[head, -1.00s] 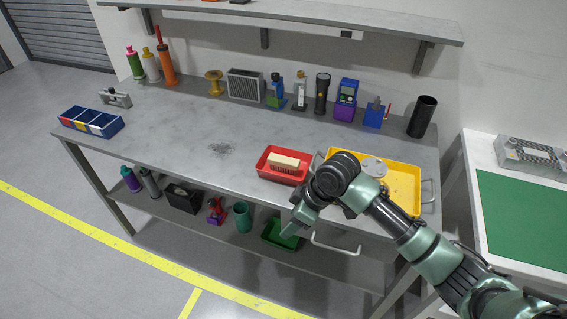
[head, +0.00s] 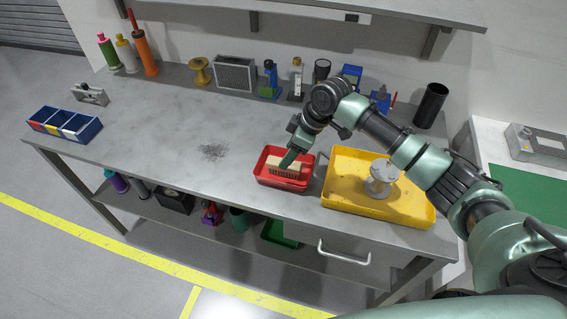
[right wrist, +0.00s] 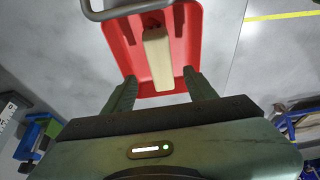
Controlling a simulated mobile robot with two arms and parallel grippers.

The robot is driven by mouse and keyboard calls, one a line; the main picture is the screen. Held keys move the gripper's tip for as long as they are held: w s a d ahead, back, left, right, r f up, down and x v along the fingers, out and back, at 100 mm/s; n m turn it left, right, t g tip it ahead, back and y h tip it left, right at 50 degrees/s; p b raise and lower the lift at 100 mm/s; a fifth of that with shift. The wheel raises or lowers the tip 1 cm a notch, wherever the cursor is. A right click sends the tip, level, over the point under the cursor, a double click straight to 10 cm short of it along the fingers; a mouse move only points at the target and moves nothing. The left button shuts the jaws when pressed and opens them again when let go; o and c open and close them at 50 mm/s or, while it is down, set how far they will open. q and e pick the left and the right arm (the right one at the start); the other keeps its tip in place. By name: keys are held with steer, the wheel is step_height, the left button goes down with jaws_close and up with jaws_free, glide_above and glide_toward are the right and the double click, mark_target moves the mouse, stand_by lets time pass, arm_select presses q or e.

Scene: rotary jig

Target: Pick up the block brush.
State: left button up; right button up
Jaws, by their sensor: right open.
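The block brush (head: 282,162) has a pale wooden block and lies in a small red tray (head: 262,176) on the workbench. In the right wrist view the brush (right wrist: 158,60) stands out against the red tray floor (right wrist: 121,35), lying lengthwise between the lines of the fingers. My right gripper (head: 290,160) is over the tray in the head view, close to the brush and partly covering it. In the right wrist view my right gripper (right wrist: 157,86) is open, with one finger on each side of the brush's near end. My left gripper is not in view.
A yellow tray (head: 340,197) holding a grey flanged part (head: 381,178) stands right of the red tray. A blue divided bin (head: 64,125) is at the bench's left. Bottles and tools line the back.

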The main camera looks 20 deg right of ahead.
steer(key=x, duration=0.1)
steer(key=p+x, duration=0.1)
steer(key=shift+s+a+f, duration=0.1)
steer(key=shift+s+f, duration=0.15)
steer(key=shift+f, duration=0.15)
steer(key=x, duration=0.2)
steer(key=shift+w+f, duration=0.15)
steer(key=shift+f, duration=0.15)
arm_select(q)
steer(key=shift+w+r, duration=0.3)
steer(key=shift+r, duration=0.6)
arm_select(e)
steer(key=shift+f, duration=0.2)
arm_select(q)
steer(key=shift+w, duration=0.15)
arm_select(e)
jaws_close()
